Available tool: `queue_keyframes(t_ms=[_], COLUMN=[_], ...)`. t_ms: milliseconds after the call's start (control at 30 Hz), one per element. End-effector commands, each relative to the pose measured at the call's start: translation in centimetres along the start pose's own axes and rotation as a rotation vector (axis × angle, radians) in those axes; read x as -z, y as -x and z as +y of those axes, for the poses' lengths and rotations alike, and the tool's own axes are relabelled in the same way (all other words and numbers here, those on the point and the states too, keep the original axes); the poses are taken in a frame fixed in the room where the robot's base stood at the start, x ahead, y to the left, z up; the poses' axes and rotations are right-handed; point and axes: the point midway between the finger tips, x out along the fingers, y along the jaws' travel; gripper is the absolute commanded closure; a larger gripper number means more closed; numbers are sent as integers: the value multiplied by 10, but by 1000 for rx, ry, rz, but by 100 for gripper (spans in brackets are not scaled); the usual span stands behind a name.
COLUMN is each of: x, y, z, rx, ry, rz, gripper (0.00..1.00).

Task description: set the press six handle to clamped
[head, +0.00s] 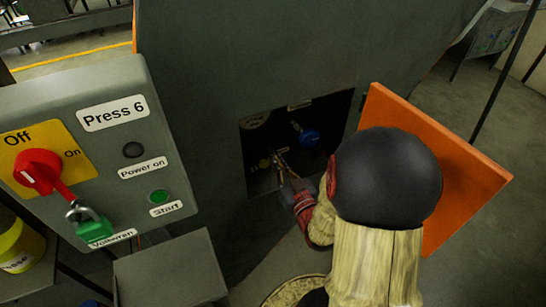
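The press six recess (292,110) is a dark opening in the grey machine body, in the middle of the head view. A round blue knob (309,137) with a short light stem sits in its right part. A small yellow part (264,164) shows lower left. My gripper (279,160) reaches into the lower part of the recess, left of and below the blue knob. A small metallic piece shows at its tip; I cannot tell whether it is the handle or a finger. The fingers are too small and dark to tell open from shut. My arm hides the recess's lower right.
An orange door (455,180) stands open at right, close to my arm. At left is the Press 6 control box (105,75) with a red switch (38,170) and a green padlock (94,229). A grey box (170,272) stands below. A yellow container (20,245) is at far left.

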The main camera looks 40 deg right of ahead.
Motion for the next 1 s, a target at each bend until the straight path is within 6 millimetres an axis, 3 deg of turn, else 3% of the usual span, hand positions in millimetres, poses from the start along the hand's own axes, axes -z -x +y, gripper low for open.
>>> queue_keyframes(t_ms=[1000], x=[-4], y=[1], z=[3], rx=[-8], ry=[-97], rz=[-3], gripper=[100])
